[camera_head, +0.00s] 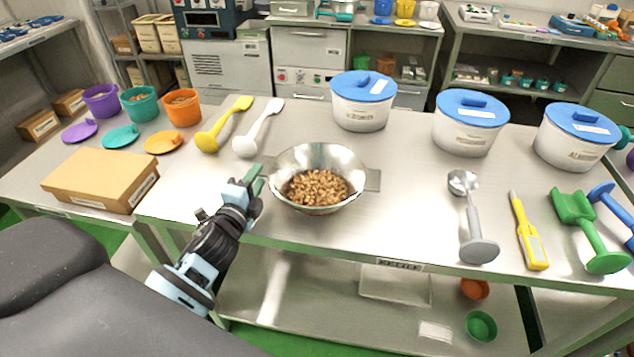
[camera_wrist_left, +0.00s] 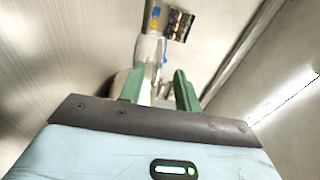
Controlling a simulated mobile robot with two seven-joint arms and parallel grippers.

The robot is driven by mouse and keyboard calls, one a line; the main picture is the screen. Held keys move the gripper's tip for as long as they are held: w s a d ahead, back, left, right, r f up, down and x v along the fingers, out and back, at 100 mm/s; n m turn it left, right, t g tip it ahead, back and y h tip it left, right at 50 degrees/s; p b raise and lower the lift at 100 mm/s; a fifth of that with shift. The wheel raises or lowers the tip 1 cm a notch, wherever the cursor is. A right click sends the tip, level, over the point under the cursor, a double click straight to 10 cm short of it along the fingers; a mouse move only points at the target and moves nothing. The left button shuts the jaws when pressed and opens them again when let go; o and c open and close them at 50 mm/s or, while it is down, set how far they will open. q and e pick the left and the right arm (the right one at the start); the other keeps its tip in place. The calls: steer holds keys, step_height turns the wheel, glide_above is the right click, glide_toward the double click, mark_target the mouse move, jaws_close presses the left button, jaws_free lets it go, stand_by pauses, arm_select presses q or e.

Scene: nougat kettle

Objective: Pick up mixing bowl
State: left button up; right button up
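The mixing bowl (camera_head: 345,160) is a shiny metal bowl holding brown nuts. It stands upright on the steel table, with a flat handle (camera_head: 373,180) on its right side. My left gripper (camera_head: 256,178) is at the bowl's left side, where it partly hides the left handle. Its green fingers also show in the left wrist view (camera_wrist_left: 160,88), spread apart with a gap between them. I cannot tell whether the handle lies in that gap. My right gripper is not in view.
White tubs with blue lids (camera_head: 361,112) stand behind and right of the bowl. Yellow (camera_head: 207,142) and white (camera_head: 245,147) spoons lie behind my left gripper. A cardboard box (camera_head: 95,180) is at the left. A metal scoop (camera_head: 478,248) lies to the right.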

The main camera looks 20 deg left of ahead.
arm_select(q)
steer(key=shift+w+a+f, duration=0.1)
steer(key=shift+w+a, duration=0.05)
steer(key=shift+w, duration=0.95)
steer(key=shift+w+a+f, duration=0.1)
steer(key=shift+w, duration=0.95)
jaws_close()
steer(key=shift+r, duration=0.1)
